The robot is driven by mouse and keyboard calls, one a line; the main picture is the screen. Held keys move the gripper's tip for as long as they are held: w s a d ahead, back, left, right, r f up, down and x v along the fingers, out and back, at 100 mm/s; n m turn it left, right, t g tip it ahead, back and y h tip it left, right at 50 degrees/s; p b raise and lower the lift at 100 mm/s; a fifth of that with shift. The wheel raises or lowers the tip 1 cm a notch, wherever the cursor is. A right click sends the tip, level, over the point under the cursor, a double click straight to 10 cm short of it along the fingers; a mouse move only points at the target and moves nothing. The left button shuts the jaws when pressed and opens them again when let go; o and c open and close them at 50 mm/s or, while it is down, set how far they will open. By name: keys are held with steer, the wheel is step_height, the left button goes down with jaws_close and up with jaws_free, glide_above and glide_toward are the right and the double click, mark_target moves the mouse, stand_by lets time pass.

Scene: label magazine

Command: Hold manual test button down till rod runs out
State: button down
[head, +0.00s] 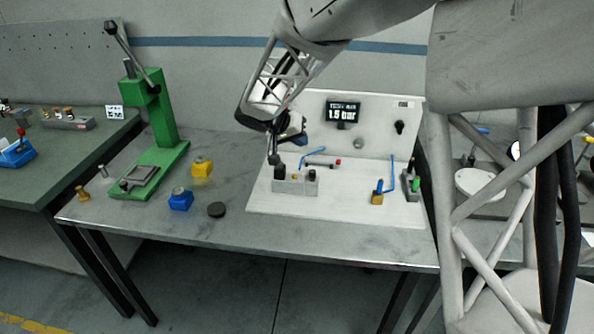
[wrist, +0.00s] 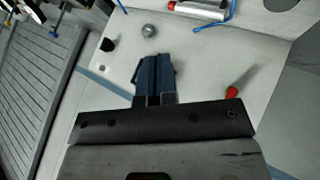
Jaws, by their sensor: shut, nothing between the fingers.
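My gripper (head: 274,158) is shut, with its tips just above the left end of a grey valve block (head: 296,186) on the white board. A black part (head: 280,172) of the block lies right below the tips; I cannot tell whether they touch. A small brass part (head: 295,177) and another black part (head: 312,174) sit farther right on the block. Behind it lies a cylinder (head: 318,165) with a red end (head: 338,161) and blue tubing. In the wrist view the closed dark blue fingers (wrist: 155,75) show; what lies under them is hidden. The test button is not clearly identifiable.
An upright panel carries a display (head: 342,113) reading about 1.5 bar and a black knob (head: 399,127). A brass fitting (head: 377,197) stands at right. A green press (head: 155,130), yellow block (head: 202,166), blue block (head: 181,199) and dark puck (head: 216,210) stand left.

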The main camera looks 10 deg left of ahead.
mark_target(293, 175)
steer(key=shift+w+a+f+t, duration=0.15)
steer(key=shift+w+a+f, duration=0.2)
steer(key=shift+a, duration=0.3)
steer(key=shift+w+a+f+t, duration=0.2)
steer(key=shift+w+a, duration=0.1)
steer(key=shift+a, duration=0.35)
steer(key=shift+f, duration=0.15)
steer(key=shift+f, duration=4.3)
